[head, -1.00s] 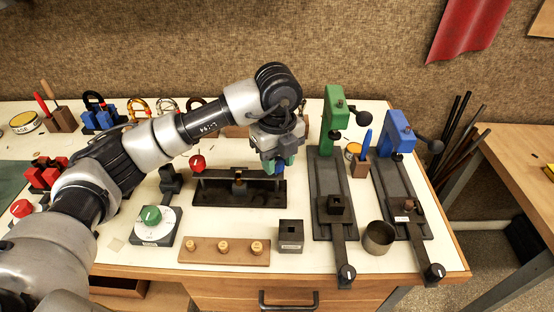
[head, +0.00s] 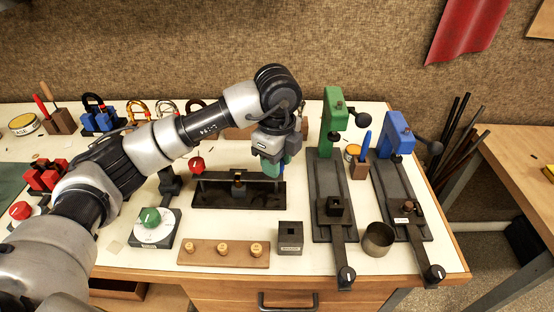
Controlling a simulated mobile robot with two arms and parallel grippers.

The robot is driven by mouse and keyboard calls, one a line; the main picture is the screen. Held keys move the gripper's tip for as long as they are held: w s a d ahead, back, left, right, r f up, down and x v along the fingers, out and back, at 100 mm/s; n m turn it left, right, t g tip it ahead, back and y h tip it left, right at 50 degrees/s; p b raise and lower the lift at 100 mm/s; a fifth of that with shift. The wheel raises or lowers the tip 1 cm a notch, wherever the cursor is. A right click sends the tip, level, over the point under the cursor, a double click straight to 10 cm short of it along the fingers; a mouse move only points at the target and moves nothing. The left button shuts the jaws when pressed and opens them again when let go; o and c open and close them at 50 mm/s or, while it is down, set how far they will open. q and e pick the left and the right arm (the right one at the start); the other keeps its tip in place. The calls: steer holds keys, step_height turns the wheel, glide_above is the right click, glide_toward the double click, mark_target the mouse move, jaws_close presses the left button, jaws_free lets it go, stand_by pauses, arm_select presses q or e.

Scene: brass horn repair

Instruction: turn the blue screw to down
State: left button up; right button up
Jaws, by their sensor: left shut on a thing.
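My left gripper (head: 272,165) reaches down from above to the right end of a long black fixture (head: 238,193). It is shut on the blue screw (head: 281,171) there. Only a small bit of blue shows between and beside the greenish fingers, so the direction the screw points cannot be told. A red screw (head: 197,165) with a pale mark stands at the left end of the same fixture. A small dark block with a brass-coloured part sits at the fixture's middle. My right gripper is not in view.
A green press (head: 335,110) and a blue press (head: 397,133) stand to the right. A green-knobbed dial (head: 153,229), a wooden peg board (head: 224,252), a black square block (head: 290,238) and a metal cup (head: 379,239) stand nearer the front edge.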

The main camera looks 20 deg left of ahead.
arm_select(q)
steer(key=shift+w+a+r, duration=0.1)
steer(key=shift+r, duration=0.15)
steer(key=o, duration=0.6)
steer(key=shift+c, duration=0.2)
steer(key=o, duration=0.4)
steer(key=shift+f, duration=0.2)
steer(key=shift+c, duration=0.2)
step_height(320, 180, up, 11)
